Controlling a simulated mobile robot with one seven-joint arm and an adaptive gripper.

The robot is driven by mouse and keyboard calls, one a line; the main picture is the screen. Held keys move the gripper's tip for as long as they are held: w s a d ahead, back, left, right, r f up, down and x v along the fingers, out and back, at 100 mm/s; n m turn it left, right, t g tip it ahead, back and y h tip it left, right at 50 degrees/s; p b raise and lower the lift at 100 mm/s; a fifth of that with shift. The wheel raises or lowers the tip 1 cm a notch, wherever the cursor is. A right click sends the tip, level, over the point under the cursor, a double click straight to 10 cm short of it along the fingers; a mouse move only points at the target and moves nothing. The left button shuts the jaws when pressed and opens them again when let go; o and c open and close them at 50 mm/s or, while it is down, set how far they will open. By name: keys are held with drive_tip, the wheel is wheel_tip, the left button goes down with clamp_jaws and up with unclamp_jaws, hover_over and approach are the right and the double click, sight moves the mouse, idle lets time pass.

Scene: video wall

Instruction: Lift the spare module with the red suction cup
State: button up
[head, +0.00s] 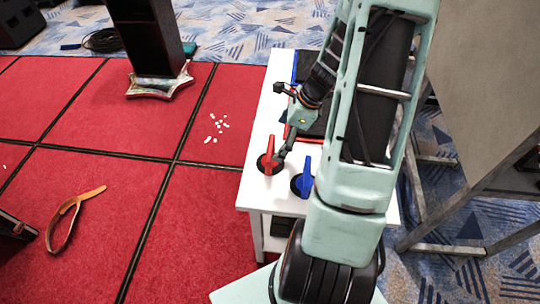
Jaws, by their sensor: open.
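The red suction cup (268,158) stands on the left front part of a white table, its red lever handle upright over a dark round base. My gripper (281,157) is small and dark in the head view, just right of the red handle. It is open, and I cannot tell whether it touches the handle. A blue suction cup (303,180) stands to the right, nearer the front edge. A dark flat panel (312,124), perhaps the spare module, lies behind the cups and is largely hidden by my arm.
The white table (257,133) has a shelf below. Red carpet tiles (190,245) lie to the left, with small white bits (216,128) and a brown strap (72,215). A black column (148,38) stands at the back left. A large grey panel on a frame (480,90) closes off the right.

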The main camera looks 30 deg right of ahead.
sight(272, 147)
drive_tip(key=shift+a+p+x, duration=0.15)
drive_tip(key=shift+a+x, duration=0.05)
drive_tip(key=shift+x, duration=1.3)
drive_tip(key=shift+a+p+x, duration=0.15)
drive_tip(key=shift+a+x, duration=0.1)
drive_tip(key=shift+x, duration=1.25)
drive_tip(key=shift+r, duration=0.15)
drive_tip(key=c, duration=1.4)
drive_tip(key=shift+r, duration=0.1)
